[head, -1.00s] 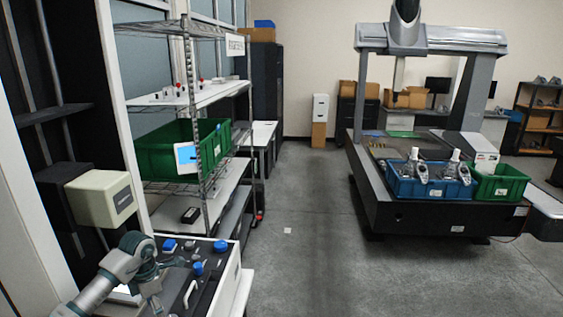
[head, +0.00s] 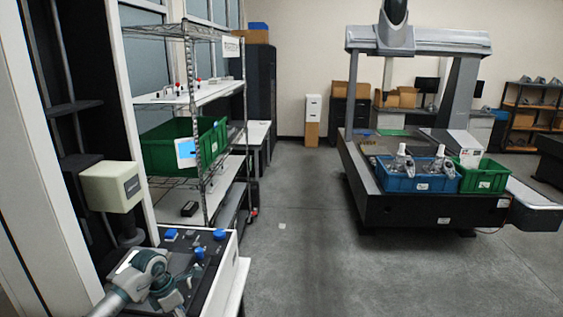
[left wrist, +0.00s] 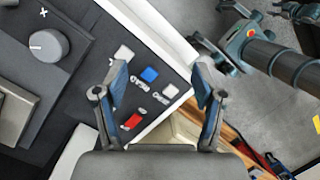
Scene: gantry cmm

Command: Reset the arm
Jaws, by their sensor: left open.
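A dark control panel (head: 207,262) stands at the lower left of the head view, with blue knobs on top. In the left wrist view the panel carries a red button (left wrist: 131,121), a blue button (left wrist: 149,74), white buttons and a round grey knob (left wrist: 47,45). Small labels there are too small and turned to read. My left gripper (left wrist: 160,78) is open and empty, its fingertips on either side of the blue button in the picture. In the head view my left arm bends over the panel's near end. The large gantry measuring machine (head: 418,40) stands at the right.
A wire shelf (head: 186,28) with a green bin (head: 170,147) stands behind the panel, and a cream box (head: 112,187) stands to its left. A blue bin (head: 415,184) and a green bin (head: 483,178) sit on the machine's table.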

